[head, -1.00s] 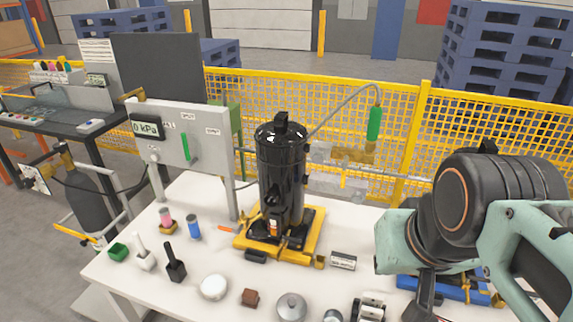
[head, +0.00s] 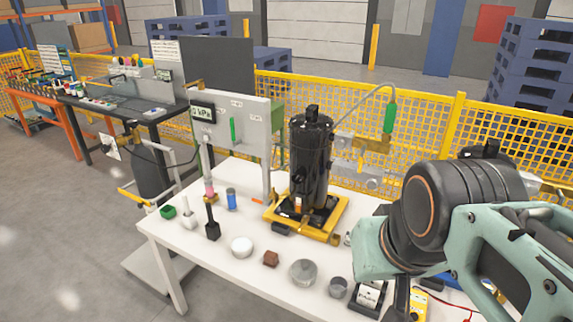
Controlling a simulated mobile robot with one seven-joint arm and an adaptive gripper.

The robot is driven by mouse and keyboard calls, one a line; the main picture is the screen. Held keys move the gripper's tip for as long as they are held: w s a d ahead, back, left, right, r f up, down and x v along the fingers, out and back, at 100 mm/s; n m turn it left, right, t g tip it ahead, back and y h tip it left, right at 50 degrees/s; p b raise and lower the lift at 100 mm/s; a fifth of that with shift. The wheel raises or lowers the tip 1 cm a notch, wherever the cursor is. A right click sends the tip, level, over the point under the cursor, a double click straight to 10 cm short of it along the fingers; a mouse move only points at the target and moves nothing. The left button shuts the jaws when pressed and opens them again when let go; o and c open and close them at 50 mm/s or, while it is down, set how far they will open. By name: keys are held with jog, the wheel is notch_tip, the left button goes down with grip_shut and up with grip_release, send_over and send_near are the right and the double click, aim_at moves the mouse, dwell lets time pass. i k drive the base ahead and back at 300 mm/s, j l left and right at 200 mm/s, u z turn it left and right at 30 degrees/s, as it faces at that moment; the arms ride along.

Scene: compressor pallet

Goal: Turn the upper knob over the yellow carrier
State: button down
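The yellow carrier (head: 335,228) lies on the white table, with a tall black cylinder (head: 310,165) upright on it. A small black knob-like cap (head: 312,113) tops the cylinder. Grey fittings (head: 370,177) stand behind it to the right, below a green handle (head: 389,118) on a grey hose; I cannot tell whether one is a knob. My arm is at the right, clear of the carrier in the picture. My gripper (head: 402,298) shows only as a dark piece below the arm at the table's front right. Its fingers are mostly hidden, so its opening cannot be made out.
A grey panel (head: 243,118) with a kPa display and green handle stands left of the cylinder. Small items, including a white disc (head: 242,247), a brown block (head: 271,259) and a grey round part (head: 303,272), line the table front. A yellow mesh fence (head: 430,140) runs behind.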

aim_at(339, 144)
jog(key=j+z, duration=0.15)
jog(key=z, duration=0.3)
jog(key=i+j+z, duration=0.1)
jog(key=z, duration=0.35)
jog(key=j+z, duration=0.25)
jog(key=z, duration=0.2)
jog(key=k+z, duration=0.35)
jog(key=i+u, duration=0.25)
jog(key=i+j, duration=0.05)
jog(key=i, duration=0.05)
